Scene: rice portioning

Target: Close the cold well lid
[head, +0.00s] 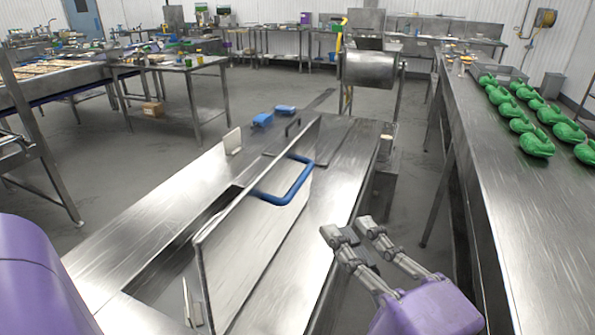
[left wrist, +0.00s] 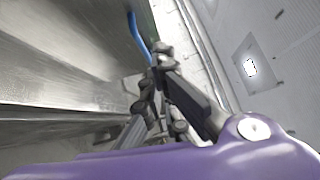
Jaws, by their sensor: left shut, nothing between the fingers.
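The cold well lid (head: 250,240) is a flat steel panel standing raised and tilted over a dark opening (head: 185,255) in the steel table. A blue bar handle (head: 296,185) sticks out from its face. My left gripper (head: 345,228) is to the right of the lid and nearer than the handle, apart from both. Its fingers are shut with nothing between them. In the left wrist view, the blue handle (left wrist: 138,32) shows beyond the fingertips (left wrist: 153,75). My right gripper is not in view.
Blue objects (head: 263,120) and a small upright plate (head: 232,141) are on the table behind the lid. A long steel counter (head: 465,150) on the right carries several green bundles (head: 537,143). A floor gap separates counter and table.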

